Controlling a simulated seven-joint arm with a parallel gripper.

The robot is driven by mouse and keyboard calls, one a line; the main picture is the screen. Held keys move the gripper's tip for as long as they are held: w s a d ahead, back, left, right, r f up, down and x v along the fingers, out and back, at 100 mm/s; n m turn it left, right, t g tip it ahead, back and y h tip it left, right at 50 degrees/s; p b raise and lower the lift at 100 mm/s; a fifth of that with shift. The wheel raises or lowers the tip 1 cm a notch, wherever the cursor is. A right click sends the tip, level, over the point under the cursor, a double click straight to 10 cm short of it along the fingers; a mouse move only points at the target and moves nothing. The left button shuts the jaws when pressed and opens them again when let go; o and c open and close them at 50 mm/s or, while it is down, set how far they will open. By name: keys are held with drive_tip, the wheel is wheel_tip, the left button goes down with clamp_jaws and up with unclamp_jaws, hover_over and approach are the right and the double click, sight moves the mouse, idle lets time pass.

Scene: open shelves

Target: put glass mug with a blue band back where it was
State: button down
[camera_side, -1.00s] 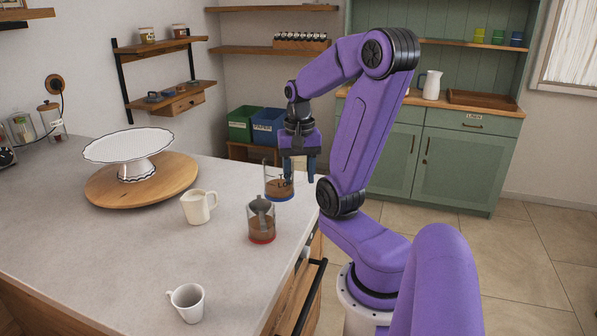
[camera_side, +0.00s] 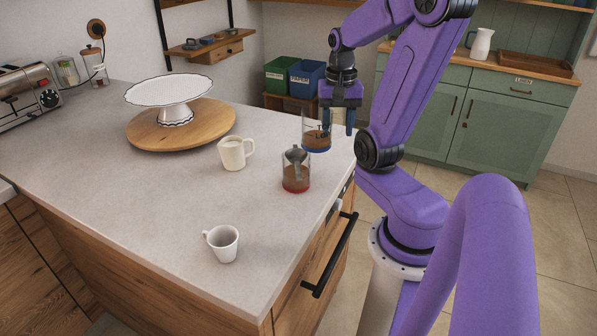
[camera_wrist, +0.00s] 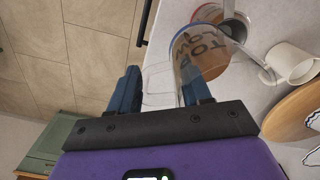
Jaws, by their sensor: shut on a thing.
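The glass mug with a blue band (camera_side: 316,136) is at the counter's right edge, upright, with brown contents. It also shows in the wrist view (camera_wrist: 204,56), with dark lettering on its side. My gripper (camera_side: 338,128) points down and is shut on it at its right side; the wrist view shows the clear handle between the fingers (camera_wrist: 160,90). I cannot tell whether its base touches the counter. A similar glass mug with a red band (camera_side: 296,178), with a grey metal thing in it, stands just nearer the side camera.
A cream mug (camera_side: 232,155) and a small white cup (camera_side: 222,245) stand on the counter (camera_side: 130,200). A white cake stand (camera_side: 172,92) sits on a round wooden board (camera_side: 145,136). Green and blue bins (camera_side: 304,78) are beyond. The counter's middle is clear.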

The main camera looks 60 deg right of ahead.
drive_tip(key=w+a+r+n, duration=0.1)
drive_tip(key=w+a+n, duration=0.45)
drive_tip(key=a, duration=0.35)
drive_tip(key=w+a+n, duration=0.4)
drive_tip(key=a+n, duration=0.3)
drive_tip(key=a, duration=0.2)
drive_tip(key=w+f, duration=0.3)
drive_tip(key=w, duration=0.1)
drive_tip(key=w+f, duration=0.3)
drive_tip(key=w, duration=0.1)
drive_tip(key=w+f, duration=0.3)
drive_tip(key=w, duration=0.2)
drive_tip(key=shift+d+f, duration=0.3)
drive_tip(key=shift+d, duration=0.05)
drive_tip(key=shift+w+f, duration=0.2)
drive_tip(key=shift+f, duration=1.45)
drive_tip(key=shift+f, duration=0.1)
drive_tip(key=shift+c, duration=2.4)
unclamp_jaws()
